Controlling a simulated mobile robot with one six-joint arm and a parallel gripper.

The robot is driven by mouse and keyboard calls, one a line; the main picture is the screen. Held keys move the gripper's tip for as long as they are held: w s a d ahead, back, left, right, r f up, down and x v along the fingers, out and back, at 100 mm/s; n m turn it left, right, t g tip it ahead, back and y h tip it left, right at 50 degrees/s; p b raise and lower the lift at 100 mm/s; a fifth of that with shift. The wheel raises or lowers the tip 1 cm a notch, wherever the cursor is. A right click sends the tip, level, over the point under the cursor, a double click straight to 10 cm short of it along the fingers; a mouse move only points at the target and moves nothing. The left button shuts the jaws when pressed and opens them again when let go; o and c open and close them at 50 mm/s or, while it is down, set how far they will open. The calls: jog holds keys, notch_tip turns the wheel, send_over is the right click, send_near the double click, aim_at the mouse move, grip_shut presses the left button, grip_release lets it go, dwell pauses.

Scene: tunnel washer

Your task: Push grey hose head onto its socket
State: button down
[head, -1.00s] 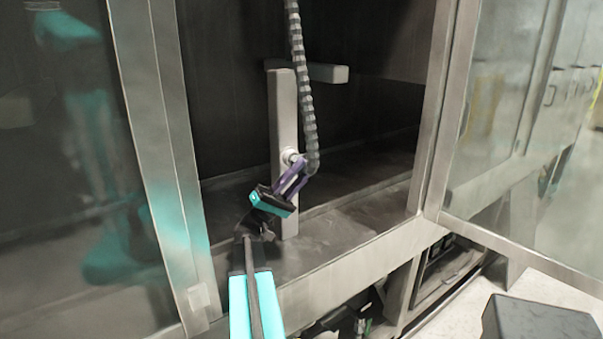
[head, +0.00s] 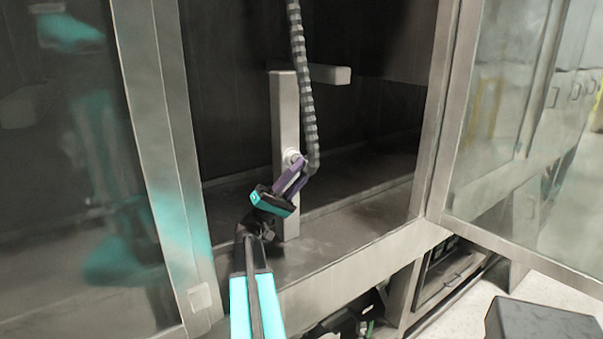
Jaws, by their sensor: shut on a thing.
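The grey ribbed hose (head: 309,120) hangs from the top of the opening and curves down to my gripper. My gripper (head: 295,174), with purple fingers, is shut on the hose head at the hose's lower end, against the upright grey post (head: 286,110). The head is mostly hidden by the fingers. A pale round part (head: 291,156) shows on the post just above the fingers; I cannot tell whether it is the socket or part of the head. I cannot tell whether the head is seated.
A grey crossbar (head: 329,74) sticks out to the right near the post's top. Glass doors stand on the left (head: 85,170) and right (head: 505,150) of the opening. A metal sill (head: 350,262) runs below. A dark box (head: 540,322) stands at the lower right.

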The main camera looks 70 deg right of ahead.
dwell(0.4)
jog(key=c, duration=1.4)
grip_release()
jog(key=shift+o, duration=0.2)
jog(key=shift+s+a, duration=0.1)
jog(key=s+a+b, duration=0.3)
jog(key=s+a, duration=0.2)
jog(key=s, duration=0.4)
jog(key=shift+a, duration=0.35)
dwell(0.8)
jog(key=shift+s, duration=0.1)
dwell(0.6)
